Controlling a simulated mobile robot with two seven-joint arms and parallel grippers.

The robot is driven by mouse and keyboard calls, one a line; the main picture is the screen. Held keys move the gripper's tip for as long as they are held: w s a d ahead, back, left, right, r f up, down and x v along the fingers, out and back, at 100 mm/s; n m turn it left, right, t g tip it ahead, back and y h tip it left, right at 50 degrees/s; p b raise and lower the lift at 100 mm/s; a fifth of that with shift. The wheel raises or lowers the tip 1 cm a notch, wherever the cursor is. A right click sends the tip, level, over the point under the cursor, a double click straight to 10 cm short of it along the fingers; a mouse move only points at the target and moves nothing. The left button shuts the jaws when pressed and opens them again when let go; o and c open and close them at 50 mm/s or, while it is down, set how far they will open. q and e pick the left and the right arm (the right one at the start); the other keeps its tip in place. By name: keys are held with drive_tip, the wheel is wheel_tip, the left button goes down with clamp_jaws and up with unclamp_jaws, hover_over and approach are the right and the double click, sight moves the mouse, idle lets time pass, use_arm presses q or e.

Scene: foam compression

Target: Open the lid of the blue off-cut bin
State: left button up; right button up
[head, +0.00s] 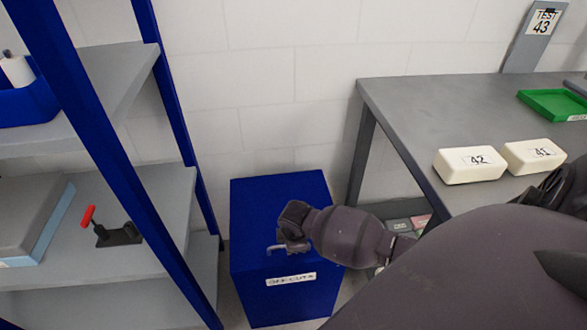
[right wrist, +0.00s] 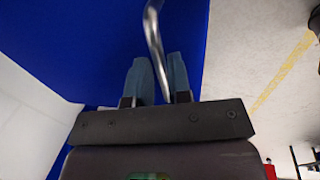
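The blue off-cut bin (head: 265,300) stands on the floor between the shelf rack and the table, with an "OFF CUTS" label (head: 291,280) on its front. Its blue lid (head: 265,190) looks flat and closed. A metal handle (head: 275,248) sticks out at the front below the lid. My right gripper (head: 287,240) is at this handle. In the right wrist view the bent metal handle (right wrist: 153,35) runs between the two fingers (right wrist: 160,82), which sit close on either side of it. The arm hides part of the bin's right side. My left gripper is not in view.
A grey shelf rack with blue posts (head: 187,150) stands close on the left, holding a red-handled tool (head: 115,233). A grey table (head: 425,105) on the right carries white blocks 42 (head: 470,173) and 41 (head: 533,160) and a green tray (head: 552,108). A wall is behind the bin.

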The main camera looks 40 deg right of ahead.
clamp_jaws()
